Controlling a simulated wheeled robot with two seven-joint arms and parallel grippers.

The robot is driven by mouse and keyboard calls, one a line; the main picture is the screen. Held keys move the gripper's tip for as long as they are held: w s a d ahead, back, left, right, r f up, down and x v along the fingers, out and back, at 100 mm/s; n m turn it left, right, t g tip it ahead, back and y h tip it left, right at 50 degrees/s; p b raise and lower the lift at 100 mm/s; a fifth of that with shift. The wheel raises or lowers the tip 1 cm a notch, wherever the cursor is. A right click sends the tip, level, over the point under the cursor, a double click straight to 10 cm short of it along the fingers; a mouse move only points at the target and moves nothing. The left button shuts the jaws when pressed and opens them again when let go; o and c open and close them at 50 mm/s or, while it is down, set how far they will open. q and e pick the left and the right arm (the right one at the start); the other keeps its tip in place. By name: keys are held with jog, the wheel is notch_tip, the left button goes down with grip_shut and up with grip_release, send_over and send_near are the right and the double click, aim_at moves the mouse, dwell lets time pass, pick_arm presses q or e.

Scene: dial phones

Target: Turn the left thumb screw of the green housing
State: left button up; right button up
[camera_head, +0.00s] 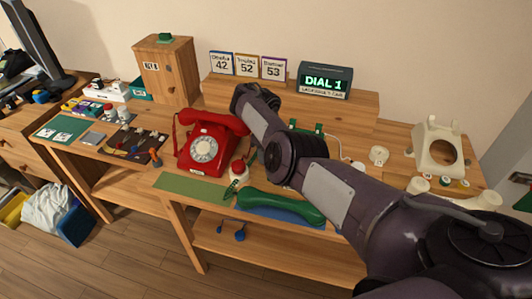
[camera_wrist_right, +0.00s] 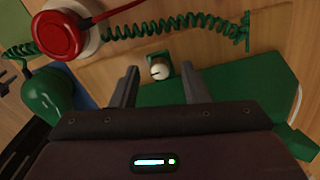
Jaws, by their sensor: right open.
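The green housing (camera_wrist_right: 222,88) lies under my right gripper in the right wrist view. A pale round thumb screw (camera_wrist_right: 159,69) with a dark slot sits on a small green tab at the housing's edge. My right gripper (camera_wrist_right: 160,82) is open, with one finger to each side of the screw and a gap on both sides; I cannot tell its height above the screw. In the head view my right arm covers most of the housing; only green bits (camera_head: 318,128) show behind it, and the screw and gripper are hidden. My left gripper is out of view.
A green handset (camera_head: 280,206) lies at the table's front; a green coiled cord (camera_wrist_right: 165,27) runs past the screw. A red-and-white round object (camera_wrist_right: 62,33) stands close by. A red dial phone (camera_head: 208,143) is to the left, a cream phone (camera_head: 437,143) to the right.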

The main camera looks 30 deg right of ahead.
notch_tip(320, 180, up, 7)
jog(key=shift+p, duration=0.6)
